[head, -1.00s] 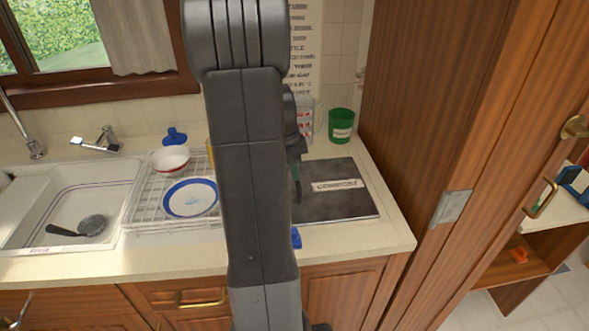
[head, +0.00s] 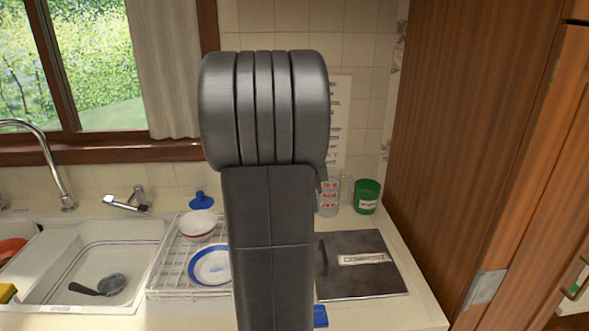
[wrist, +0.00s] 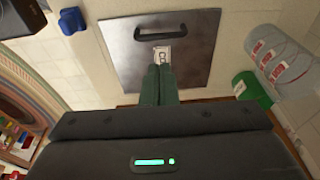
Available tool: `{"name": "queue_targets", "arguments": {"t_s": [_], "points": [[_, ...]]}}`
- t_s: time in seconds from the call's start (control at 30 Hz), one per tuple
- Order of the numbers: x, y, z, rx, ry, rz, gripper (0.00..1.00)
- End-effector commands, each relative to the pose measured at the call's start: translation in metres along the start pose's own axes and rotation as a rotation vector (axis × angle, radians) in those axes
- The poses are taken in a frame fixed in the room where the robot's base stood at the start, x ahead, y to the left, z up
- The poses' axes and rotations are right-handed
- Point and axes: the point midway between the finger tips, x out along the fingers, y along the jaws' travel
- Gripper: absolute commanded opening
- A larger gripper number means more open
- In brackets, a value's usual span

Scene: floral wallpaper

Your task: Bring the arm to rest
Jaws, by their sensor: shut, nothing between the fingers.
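My gripper (wrist: 159,84) shows in the wrist view as two dark green fingers pressed together, with nothing between them. In that view the fingertips point toward the label of a dark grey compost board (wrist: 190,70) with a black handle. I cannot tell how far above it they are. In the head view my arm stands upright in the middle and hides the gripper. The compost board (head: 370,275) lies on the counter just right of the arm, its left part covered.
Left of the arm are a white dish rack (head: 168,282) with a blue-rimmed plate (head: 208,267) and a bowl (head: 197,226), then the sink (head: 125,260). A wooden cabinet side (head: 470,130) rises at right.

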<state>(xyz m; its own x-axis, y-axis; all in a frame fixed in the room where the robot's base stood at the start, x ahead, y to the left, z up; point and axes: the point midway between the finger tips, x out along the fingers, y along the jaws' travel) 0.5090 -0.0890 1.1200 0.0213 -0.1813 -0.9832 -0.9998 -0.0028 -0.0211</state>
Motion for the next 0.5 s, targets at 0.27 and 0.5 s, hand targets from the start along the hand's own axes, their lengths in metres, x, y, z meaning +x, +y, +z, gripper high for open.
{"name": "queue_targets", "arguments": {"t_s": [0.27, 0.5], "points": [[0.003, 0.000, 0.000, 0.000, 0.000, 0.001, 0.00], [0.035, 0.001, -0.001, -0.001, 0.000, 0.004, 0.00]]}}
